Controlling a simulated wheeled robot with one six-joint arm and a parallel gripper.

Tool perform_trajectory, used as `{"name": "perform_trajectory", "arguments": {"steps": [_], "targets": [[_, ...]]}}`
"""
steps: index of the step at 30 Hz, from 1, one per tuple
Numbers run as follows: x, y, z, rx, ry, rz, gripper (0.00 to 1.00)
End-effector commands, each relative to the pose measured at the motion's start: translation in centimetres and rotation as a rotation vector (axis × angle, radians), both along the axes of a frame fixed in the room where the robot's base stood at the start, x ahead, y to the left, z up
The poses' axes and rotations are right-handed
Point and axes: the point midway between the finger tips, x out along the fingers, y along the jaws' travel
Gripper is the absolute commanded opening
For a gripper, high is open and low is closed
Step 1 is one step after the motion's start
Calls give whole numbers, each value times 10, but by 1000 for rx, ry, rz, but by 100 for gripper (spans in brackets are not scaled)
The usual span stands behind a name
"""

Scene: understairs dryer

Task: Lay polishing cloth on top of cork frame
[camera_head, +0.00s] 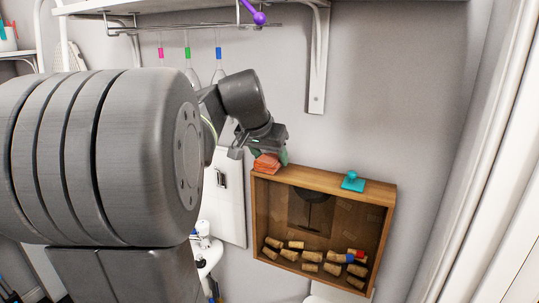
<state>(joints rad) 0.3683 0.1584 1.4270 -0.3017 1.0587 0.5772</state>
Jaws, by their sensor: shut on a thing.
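The cork frame (322,177) is a shallow wooden box with a glass-like front on the grey wall, with several corks inside and a dark wine-glass shape on its back. My gripper (266,150) is above the left end of its top edge. It is shut on an orange-red folded piece, which I take for the polishing cloth (266,163). The cloth hangs at the top left corner of the frame; I cannot tell whether it touches the wood. A small green patch shows beside the fingers, and I cannot tell what it belongs to. The fingertips are partly hidden.
A teal knobbed object (353,181) stands on the frame's top toward the right. A wall shelf with a bracket (318,60) and a rail with hanging coloured tags is above. A white panel (227,195) is left of the frame. The top between cloth and teal object is clear.

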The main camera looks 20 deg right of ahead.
Motion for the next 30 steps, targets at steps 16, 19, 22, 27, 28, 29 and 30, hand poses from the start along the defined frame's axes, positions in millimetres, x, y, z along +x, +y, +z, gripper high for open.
{"name": "perform_trajectory", "arguments": {"steps": [16,19,22,27,28,29,30], "targets": [[-1,2,6,-1,-2,1,78],[-6,8,19,-2,-4,1,78],[-14,17,37,-2,-5,2,78],[-27,33,68,-2,-3,2,78],[-29,35,73,-2,-3,2,78],[-31,37,78,-2,-3,2,78],[-33,40,84,-2,-3,2,78]]}}
